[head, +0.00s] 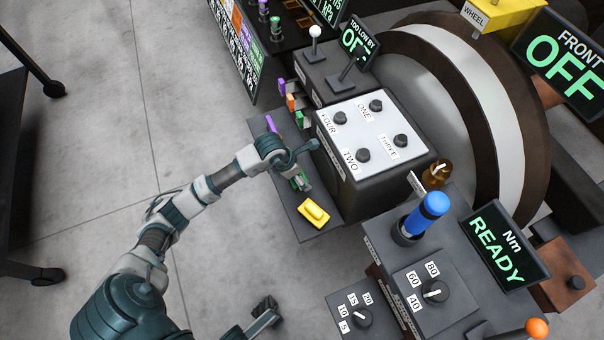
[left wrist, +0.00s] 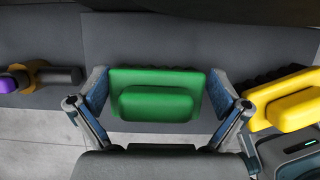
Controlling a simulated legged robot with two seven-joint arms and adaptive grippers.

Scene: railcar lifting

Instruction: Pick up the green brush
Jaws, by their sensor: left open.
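The green brush (left wrist: 158,95) lies on a dark grey shelf (left wrist: 150,40), between the two spread fingers of my left gripper (left wrist: 157,98) in the left wrist view. The blue finger pads are on either side of its block; whether they touch it I cannot tell. In the head view my left gripper (head: 302,168) is over the shelf, and only part of the green brush (head: 300,183) shows beneath it. What looks like my right gripper (head: 264,308) is low in the head view, away from the shelf; its jaw state is unclear.
A yellow brush (head: 314,212) lies close to the green one, on its right in the left wrist view (left wrist: 290,105). A purple-ended tool (left wrist: 15,80) lies to the left there. A box with four knobs (head: 375,130) stands beside the shelf. Open floor (head: 100,120) is left.

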